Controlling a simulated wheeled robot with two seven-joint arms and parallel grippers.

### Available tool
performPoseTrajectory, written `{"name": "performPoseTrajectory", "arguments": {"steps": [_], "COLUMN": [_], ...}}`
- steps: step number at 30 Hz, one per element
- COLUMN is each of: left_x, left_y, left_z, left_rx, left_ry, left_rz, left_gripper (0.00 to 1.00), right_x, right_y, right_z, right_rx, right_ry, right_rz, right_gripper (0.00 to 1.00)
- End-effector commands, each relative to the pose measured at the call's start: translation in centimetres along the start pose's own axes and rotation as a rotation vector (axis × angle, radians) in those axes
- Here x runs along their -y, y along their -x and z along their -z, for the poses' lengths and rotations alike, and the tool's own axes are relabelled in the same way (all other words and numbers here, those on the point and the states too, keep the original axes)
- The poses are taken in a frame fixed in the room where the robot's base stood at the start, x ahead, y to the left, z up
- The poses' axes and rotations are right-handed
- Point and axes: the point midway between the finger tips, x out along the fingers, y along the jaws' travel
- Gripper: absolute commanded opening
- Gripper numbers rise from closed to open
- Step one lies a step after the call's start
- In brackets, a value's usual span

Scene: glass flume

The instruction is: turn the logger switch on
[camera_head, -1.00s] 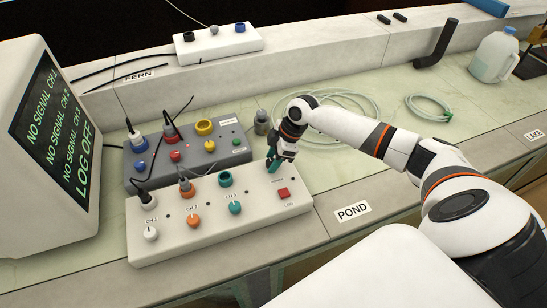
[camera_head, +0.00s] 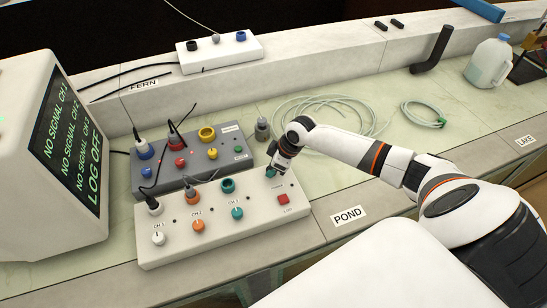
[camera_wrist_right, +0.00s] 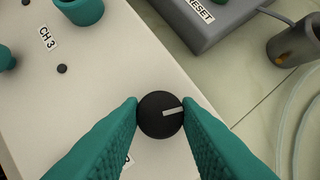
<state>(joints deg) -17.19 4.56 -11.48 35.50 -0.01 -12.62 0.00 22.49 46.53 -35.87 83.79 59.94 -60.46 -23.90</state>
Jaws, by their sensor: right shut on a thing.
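The logger switch (camera_wrist_right: 157,120) is a round black knob with a white pointer line, on the white box (camera_head: 188,256). In the right wrist view its line points right and slightly up. My right gripper (camera_head: 271,174) is shut on the knob, with a teal fingertip on each side of it. In the head view the gripper hides the knob, at the box's upper right corner. A label by the knob is mostly covered by a finger. The monitor (camera_head: 70,145) reads "LOG OFF" and no signal on its channels. My left gripper is not in view.
A red button (camera_head: 283,199) sits just in front of my right gripper. Dials and plugged cables fill the rest of the white box. A grey box (camera_head: 195,173) stands right behind it, and a small grey cylinder (camera_head: 262,130) and coiled hose (camera_head: 335,105) lie beyond.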

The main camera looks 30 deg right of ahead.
Motion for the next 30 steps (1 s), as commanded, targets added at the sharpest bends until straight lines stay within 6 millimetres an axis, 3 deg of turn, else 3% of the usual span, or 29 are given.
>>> {"name": "performPoseTrajectory", "arguments": {"steps": [1,15,30], "left_x": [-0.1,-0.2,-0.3], "left_y": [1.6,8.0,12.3], "left_z": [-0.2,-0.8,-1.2], "left_rx": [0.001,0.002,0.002], "left_ry": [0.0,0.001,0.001], "left_rz": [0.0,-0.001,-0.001], "left_gripper": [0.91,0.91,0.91], "right_x": [-0.2,-0.5,-0.7], "right_y": [0.7,0.5,0.1], "right_z": [-0.3,-0.4,-0.5], "right_rx": [0.0,0.001,0.0], "right_ry": [-0.043,-0.457,-0.878], "right_rz": [0.013,0.184,0.358], "right_gripper": [0.07,0.07,0.07]}}
